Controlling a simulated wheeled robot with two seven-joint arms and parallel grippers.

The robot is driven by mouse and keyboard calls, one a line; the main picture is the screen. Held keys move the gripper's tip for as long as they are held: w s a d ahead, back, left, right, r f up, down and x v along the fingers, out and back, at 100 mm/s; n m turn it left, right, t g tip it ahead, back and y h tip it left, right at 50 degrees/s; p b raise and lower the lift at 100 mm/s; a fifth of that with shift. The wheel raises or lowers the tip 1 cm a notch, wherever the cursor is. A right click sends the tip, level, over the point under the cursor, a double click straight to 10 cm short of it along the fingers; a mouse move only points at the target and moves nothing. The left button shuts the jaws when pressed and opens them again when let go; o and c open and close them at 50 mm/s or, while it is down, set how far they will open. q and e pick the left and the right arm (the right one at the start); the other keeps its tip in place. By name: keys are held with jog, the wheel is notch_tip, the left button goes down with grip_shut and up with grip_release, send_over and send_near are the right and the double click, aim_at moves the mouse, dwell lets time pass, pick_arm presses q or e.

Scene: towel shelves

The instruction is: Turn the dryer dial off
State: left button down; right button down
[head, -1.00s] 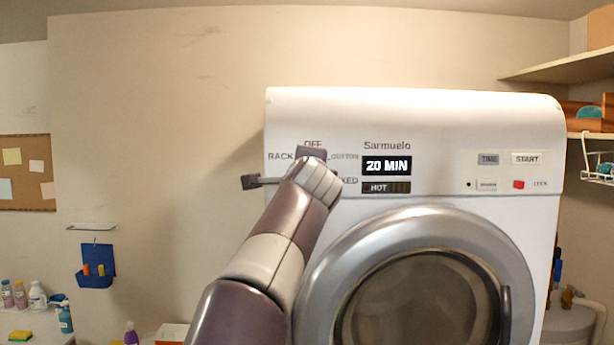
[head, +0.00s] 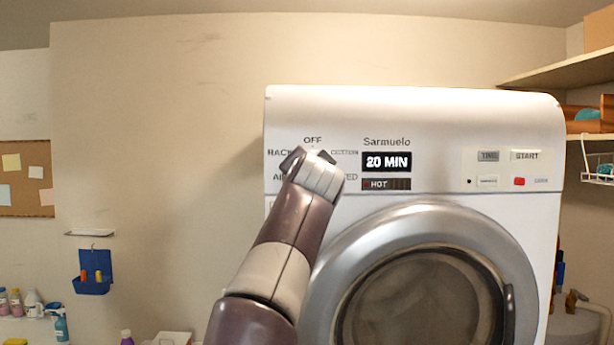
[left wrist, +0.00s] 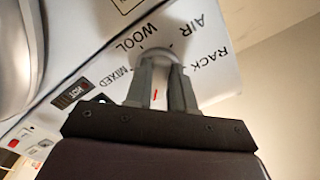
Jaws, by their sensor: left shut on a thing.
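The white dryer (head: 450,125) has a dial at the left of its panel, ringed by labels including OFF, RACK, AIR and MIXED. A small red mark shows between the fingers; I cannot tell which label the dial points at. The display (head: 387,162) reads 20 MIN, with HOT below it. My right gripper is not in view.
The round dryer door (head: 425,220) is below the panel. Shelves (head: 565,70) and a wire basket (head: 597,160) are at the right. A corkboard (head: 25,180) and a blue wall holder (head: 92,280) are at the left.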

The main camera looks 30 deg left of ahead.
pick_arm(q)
jog(key=shift+w+d+n+b, duration=0.1)
jog(key=shift+d+n+b, duration=0.1)
jog(key=shift+n, duration=1.2)
jog(key=shift+w+d+n+b, duration=0.1)
jog(key=shift+n+b, duration=0.05)
jog(key=shift+n, duration=1.25)
jog(key=shift+d+n+b, duration=0.1)
jog(key=shift+n+b, duration=0.1)
jog(key=shift+n, duration=1.2)
jog(key=c, duration=1.1)
grip_release()
jog(key=shift+o, duration=0.7)
jog(key=shift+w+f, duration=0.15)
